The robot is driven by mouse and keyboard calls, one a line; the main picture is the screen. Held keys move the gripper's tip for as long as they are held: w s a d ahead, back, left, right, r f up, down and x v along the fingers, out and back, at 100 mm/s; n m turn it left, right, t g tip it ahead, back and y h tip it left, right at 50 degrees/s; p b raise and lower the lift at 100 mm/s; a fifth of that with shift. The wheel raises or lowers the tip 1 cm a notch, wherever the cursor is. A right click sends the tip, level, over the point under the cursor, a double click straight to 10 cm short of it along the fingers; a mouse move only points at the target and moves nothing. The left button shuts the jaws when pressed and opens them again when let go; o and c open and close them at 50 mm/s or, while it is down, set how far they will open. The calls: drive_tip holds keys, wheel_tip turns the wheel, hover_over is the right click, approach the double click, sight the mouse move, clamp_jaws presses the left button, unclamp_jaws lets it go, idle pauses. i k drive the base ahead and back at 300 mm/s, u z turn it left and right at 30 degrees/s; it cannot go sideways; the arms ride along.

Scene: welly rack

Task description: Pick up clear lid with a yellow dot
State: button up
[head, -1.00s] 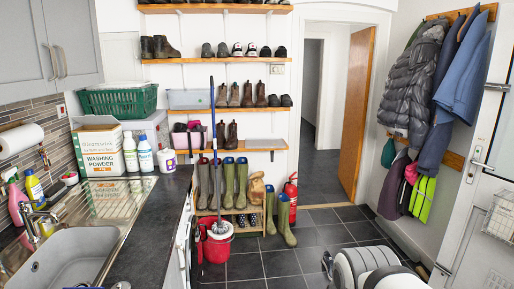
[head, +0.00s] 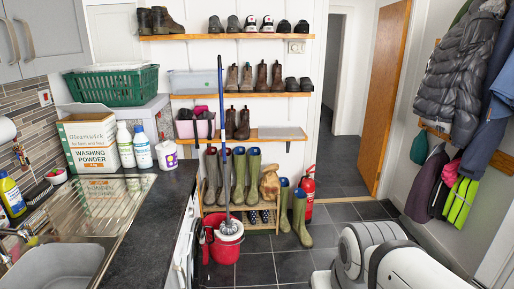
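A flat, pale, see-through sheet (head: 282,133) lies on the right part of the lowest wall shelf in the head view. It looks like a clear lid, but I cannot make out a yellow dot on it. A clear bin (head: 194,84) stands on the shelf above, further left; I cannot tell if it has a lid. My gripper is not in view; only white rounded links of my arm show at the bottom right, well away from the shelf.
The lowest shelf (head: 228,138) also holds a pink-and-grey bin (head: 194,127) and brown boots (head: 237,124). Below stand wellies, a red mop bucket (head: 226,246) with an upright mop (head: 222,120), and a fire extinguisher (head: 307,193). A dark counter (head: 150,225) is at left. Tiled floor is free in the middle.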

sight(265, 133)
drive_tip(key=i, duration=1.55)
drive_tip(key=z, duration=0.25)
drive_tip(key=i, duration=2.55)
drive_tip(key=z, duration=0.2)
